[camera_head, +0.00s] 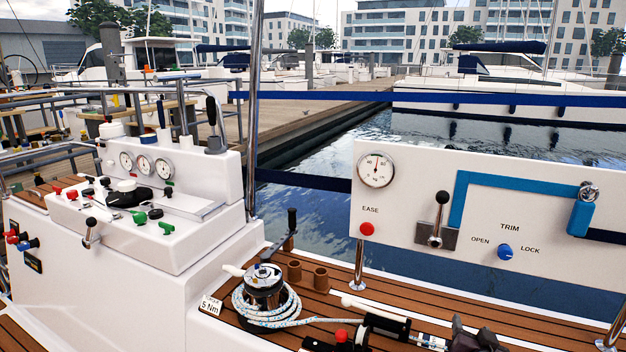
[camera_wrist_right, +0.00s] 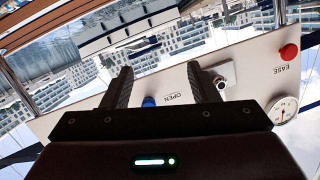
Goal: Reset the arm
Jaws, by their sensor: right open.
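My right gripper (camera_head: 473,333) shows as dark finger shapes at the bottom edge of the head view, lower right of the winch. In the right wrist view its two ribbed black fingers (camera_wrist_right: 161,72) stand apart with nothing between them. The white control panel (camera_wrist_right: 65,118) appears upside down beyond the fingers there. In the head view, this panel (camera_head: 400,215) stands upright above the deck, clear of the gripper. My left gripper is not in view.
A winch (camera_head: 264,283) wrapped with rope stands on the deck near the gripper. A lever (camera_head: 438,217), red EASE button (camera_head: 367,229) and blue TRIM knob (camera_head: 505,251) sit on the panel. A white console (camera_head: 120,275) stands left. A metal post (camera_head: 253,110) rises behind the winch.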

